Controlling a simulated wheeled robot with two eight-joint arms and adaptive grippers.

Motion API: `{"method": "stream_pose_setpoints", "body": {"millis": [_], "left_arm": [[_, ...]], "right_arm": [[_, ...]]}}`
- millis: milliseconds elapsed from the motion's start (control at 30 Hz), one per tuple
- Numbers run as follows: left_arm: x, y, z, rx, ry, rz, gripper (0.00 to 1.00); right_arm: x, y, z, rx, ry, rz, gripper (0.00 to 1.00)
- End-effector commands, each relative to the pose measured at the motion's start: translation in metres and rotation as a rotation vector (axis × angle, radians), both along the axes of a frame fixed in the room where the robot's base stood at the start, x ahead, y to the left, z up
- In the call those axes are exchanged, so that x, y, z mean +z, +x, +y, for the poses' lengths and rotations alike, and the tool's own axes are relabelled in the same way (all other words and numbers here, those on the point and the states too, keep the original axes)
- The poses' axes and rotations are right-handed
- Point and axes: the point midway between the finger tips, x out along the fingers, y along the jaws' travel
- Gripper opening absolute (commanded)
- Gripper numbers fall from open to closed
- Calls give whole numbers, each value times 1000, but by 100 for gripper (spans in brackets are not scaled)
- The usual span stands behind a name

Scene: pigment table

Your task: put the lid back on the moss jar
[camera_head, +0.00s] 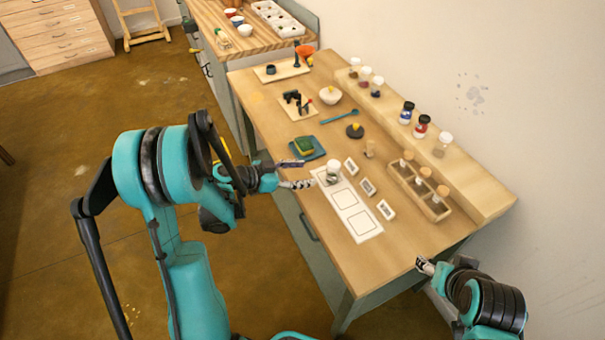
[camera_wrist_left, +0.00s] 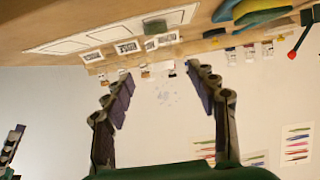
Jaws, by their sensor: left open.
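No loose lid can be made out for certain. My left gripper (camera_head: 304,174) is just left of this jar, with its fingers apart and nothing between them. The left wrist view also shows the open, empty fingers (camera_wrist_left: 158,82). My right gripper (camera_head: 426,266) is at the table's front right edge, small and partly turned away.
Several small label cards (camera_head: 368,187) stand beside the white card. A wooden rack (camera_head: 399,184) with cork-topped vials is to the right. More jars (camera_head: 421,127) line the raised back shelf. A sponge on a blue tray (camera_head: 316,153) lies behind my left gripper.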

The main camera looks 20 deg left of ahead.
Motion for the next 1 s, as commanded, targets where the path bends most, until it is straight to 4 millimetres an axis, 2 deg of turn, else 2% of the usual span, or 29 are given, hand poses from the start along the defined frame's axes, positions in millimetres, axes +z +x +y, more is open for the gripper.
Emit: {"method": "stream_pose_setpoints", "body": {"millis": [200,367,700,1000], "left_arm": [[9,-5,-9,19,9,67,58],[24,-23,-27,79,37,212,58],[55,-92,-52,309,132,478,58],[72,-164,-49,555,201,561,58]], "right_arm": [[0,0,0,0,0,0,58],[0,0,0,0,0,0,58],[0,0,0,0,0,0,58],[0,0,0,0,0,0,58]]}}
